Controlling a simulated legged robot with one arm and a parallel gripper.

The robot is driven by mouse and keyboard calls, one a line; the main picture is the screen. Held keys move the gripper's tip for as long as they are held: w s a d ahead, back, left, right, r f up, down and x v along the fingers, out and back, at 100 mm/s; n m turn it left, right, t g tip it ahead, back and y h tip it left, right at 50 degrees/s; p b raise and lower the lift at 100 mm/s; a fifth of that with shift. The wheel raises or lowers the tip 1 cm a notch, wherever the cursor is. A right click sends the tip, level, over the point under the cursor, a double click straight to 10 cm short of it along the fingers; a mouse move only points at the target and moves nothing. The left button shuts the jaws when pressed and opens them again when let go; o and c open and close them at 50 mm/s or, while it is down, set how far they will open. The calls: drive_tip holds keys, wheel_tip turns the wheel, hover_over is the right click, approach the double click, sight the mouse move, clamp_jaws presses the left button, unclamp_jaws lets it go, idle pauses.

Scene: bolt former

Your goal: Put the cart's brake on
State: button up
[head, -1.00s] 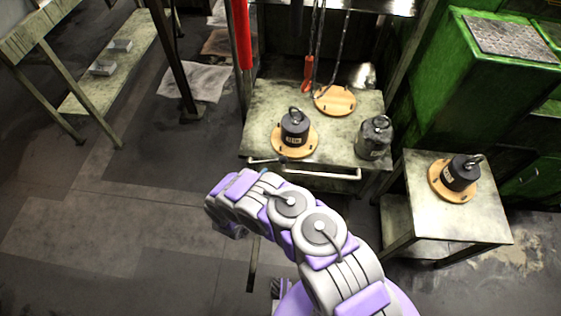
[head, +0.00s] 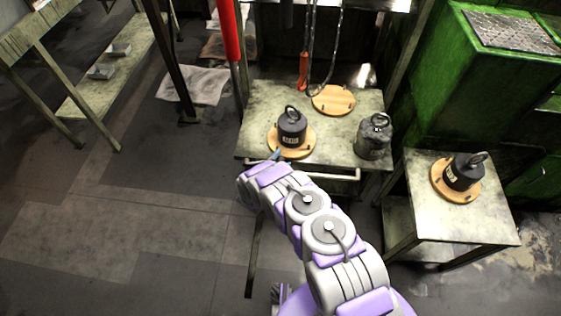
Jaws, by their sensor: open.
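The cart (head: 340,135) stands in the upper middle of the head view, with a worn pale top. A push handle (head: 335,177) runs along its near edge. My arm reaches up from the bottom, and my gripper (head: 274,158) is at the left part of the cart's near edge, by the handle. Only a small bluish tip of the gripper shows past my wrist; it is open. Whether it touches the cart cannot be told. The brake cannot be made out; my arm covers part of the near edge and what lies below.
On the cart are a black weight (head: 291,128) on a wooden disc, an empty wooden disc (head: 334,99) and a grey weight (head: 374,137). A side table (head: 425,215) at right bears another weight (head: 463,172). A chain (head: 312,60) hangs above.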

drive_tip(key=shift+a, duration=0.2)
drive_tip(key=shift+a+f, duration=0.1)
drive_tip(key=shift+a, duration=0.25)
drive_tip(key=c, duration=0.5)
drive_tip(key=shift+d, duration=0.3)
clamp_jaws()
